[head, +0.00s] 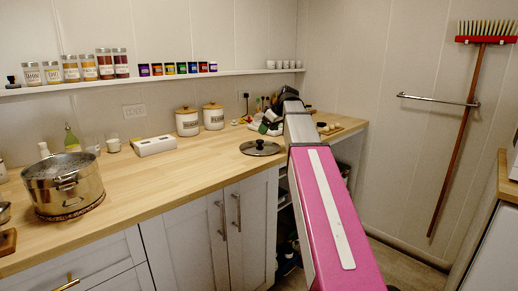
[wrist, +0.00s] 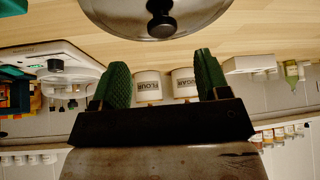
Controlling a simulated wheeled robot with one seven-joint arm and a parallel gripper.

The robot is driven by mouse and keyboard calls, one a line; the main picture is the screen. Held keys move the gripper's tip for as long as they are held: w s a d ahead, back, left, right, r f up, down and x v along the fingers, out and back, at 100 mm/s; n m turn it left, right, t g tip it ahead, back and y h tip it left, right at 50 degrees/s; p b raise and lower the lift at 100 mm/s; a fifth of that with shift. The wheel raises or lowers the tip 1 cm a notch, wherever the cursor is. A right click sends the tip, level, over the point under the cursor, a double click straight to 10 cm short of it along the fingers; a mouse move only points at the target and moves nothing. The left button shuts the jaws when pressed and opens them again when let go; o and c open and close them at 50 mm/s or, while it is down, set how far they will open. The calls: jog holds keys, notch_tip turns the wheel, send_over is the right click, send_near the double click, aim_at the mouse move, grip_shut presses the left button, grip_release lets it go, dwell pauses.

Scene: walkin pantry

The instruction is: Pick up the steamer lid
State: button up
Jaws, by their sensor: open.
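The steamer lid (head: 260,147), a round glass lid with a metal rim and a dark knob, lies knob up on the wooden counter (head: 190,176) in the head view. In the wrist view, which looks upside down, the lid (wrist: 125,18) is at the top edge, partly cut off, with its black knob pointing down in the picture. My gripper (wrist: 160,60) has two green fingers spread apart with nothing between them. The lid is beyond the fingertips, apart from them. In the head view my pink arm reaches toward the back of the counter, and the fingers are hard to make out.
A steel pot (head: 66,187) stands at the counter's left. Small items crowd the back corner near my wrist. A shelf (head: 150,79) with jars runs along the wall. The counter between pot and lid is clear.

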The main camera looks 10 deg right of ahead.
aim_at(260, 140)
jog(key=shift+s+x, duration=0.2)
jog(key=shift+x, duration=3.25)
jog(key=c, duration=1.1)
